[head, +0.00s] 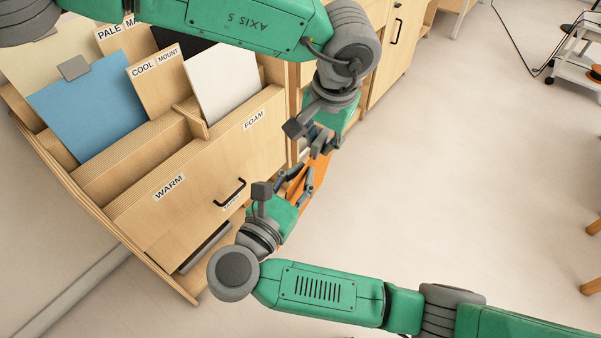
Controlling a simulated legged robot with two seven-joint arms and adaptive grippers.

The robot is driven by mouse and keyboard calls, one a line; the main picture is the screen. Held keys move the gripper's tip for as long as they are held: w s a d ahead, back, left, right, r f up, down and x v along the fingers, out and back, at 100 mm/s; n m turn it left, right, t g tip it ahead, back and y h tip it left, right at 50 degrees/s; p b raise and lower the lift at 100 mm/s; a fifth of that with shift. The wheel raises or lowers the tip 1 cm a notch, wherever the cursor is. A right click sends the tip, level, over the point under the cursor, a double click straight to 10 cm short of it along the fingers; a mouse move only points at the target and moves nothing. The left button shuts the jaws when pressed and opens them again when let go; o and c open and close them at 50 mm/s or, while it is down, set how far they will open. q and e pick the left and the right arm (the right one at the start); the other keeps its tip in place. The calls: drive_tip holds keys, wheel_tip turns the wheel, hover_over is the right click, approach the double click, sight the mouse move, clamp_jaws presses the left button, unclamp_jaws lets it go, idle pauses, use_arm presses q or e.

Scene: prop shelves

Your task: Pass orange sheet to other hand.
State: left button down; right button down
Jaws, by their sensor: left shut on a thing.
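The orange sheet (317,178) hangs in front of the wooden shelf unit, seen at a steep angle and partly hidden by both grippers. My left gripper (318,149) comes down from above and is shut on its upper part. My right gripper (303,172) is just below, pointing up at the sheet. Its two fingers are spread apart, with orange showing between and beside them. Whether a finger touches the sheet I cannot tell.
A wooden rack (175,190) with labelled slots stands at left, holding a blue sheet (88,108) and a white sheet (222,84). A drawer with a black handle (230,193) faces the grippers. A white cart (575,68) stands far right. The floor at right is mostly clear.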

use_arm(q)
drive_tip(key=c, duration=1.4)
unclamp_jaws()
drive_tip(key=shift+d, duration=0.1)
drive_tip(key=shift+c, duration=0.2)
wheel_tip(320, 180, up, 11)
drive_tip(key=s, duration=0.2)
drive_tip(key=w+a+f+n+t, duration=0.2)
drive_tip(key=w+a+f, duration=0.15)
drive_tip(key=f, duration=0.25)
drive_tip(key=w+a+f+n+t, duration=0.2)
drive_tip(key=w+f, duration=0.3)
drive_tip(key=f, duration=0.2)
drive_tip(key=s+a+f+n+h, duration=0.1)
drive_tip(key=s+a+f, duration=0.35)
drive_tip(key=f, duration=0.45)
drive_tip(key=s+a+f+n+h, duration=0.1)
drive_tip(key=s+a+f+n, duration=0.15)
drive_tip(key=a+f, duration=0.45)
drive_tip(key=s+a+f+g, duration=0.2)
drive_tip(key=s+a, duration=0.7)
drive_tip(key=s, duration=0.4)
drive_tip(key=s+a+f+m+g+y, duration=0.1)
drive_tip(key=s+a+f+g, duration=0.1)
drive_tip(key=s+a, duration=0.6)
drive_tip(key=s+g, duration=0.1)
drive_tip(key=s, duration=0.4)
drive_tip(key=shift+a+f, duration=0.3)
drive_tip(key=shift+a, duration=0.05)
